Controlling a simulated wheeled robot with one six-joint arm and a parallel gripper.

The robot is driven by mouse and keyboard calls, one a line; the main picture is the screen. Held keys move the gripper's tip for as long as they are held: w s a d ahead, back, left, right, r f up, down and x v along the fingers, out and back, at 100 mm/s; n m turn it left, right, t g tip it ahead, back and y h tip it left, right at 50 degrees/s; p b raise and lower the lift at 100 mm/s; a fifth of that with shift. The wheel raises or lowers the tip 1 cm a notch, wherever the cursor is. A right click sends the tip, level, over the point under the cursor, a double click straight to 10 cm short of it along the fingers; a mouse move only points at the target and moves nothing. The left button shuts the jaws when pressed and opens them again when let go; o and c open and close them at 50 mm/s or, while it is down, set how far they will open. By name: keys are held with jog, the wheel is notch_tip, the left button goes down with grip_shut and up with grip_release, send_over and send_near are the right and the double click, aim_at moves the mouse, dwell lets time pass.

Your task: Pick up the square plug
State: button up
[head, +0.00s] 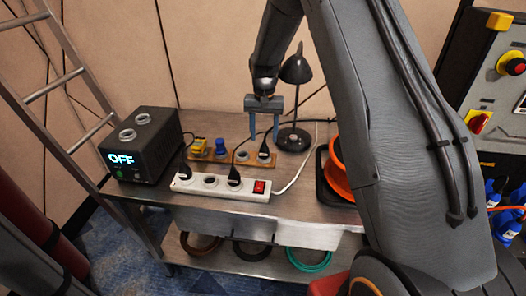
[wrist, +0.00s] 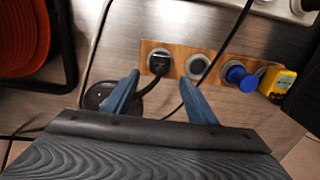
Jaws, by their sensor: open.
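A boxy yellow plug (head: 199,145) stands at the left end of the brown socket board (head: 219,158) on the bench. It matches a square plug best. In the wrist view the yellow plug (wrist: 278,82) is at the right end of the board. Beside it are a round blue plug (head: 221,147), an empty socket (head: 242,156) and a black plug with a cable (head: 264,152). My gripper (head: 264,136) is open and empty above the board's black-plug end, apart from the yellow plug. In the wrist view its fingertips (wrist: 161,77) appear either side of the black plug.
A white power strip (head: 250,195) with black plugs and a red switch lies in front of the board. A black OFF box (head: 148,152) stands left, a black lamp (head: 294,137) behind, and an orange reel (head: 340,168) right. Loose cables cross the bench.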

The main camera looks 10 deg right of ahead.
aim_at(264, 145)
jog(key=f+p, duration=0.1)
jog(key=f, duration=0.1)
jog(key=s+f+p, duration=0.1)
jog(key=f, duration=0.1)
jog(key=shift+a+f, duration=0.1)
jog(key=shift+f, duration=0.6)
jog(key=shift+c, duration=0.3)
jog(key=c, duration=1.2)
jog(key=shift+r+p, duration=0.2)
jog(key=shift+p, duration=0.1)
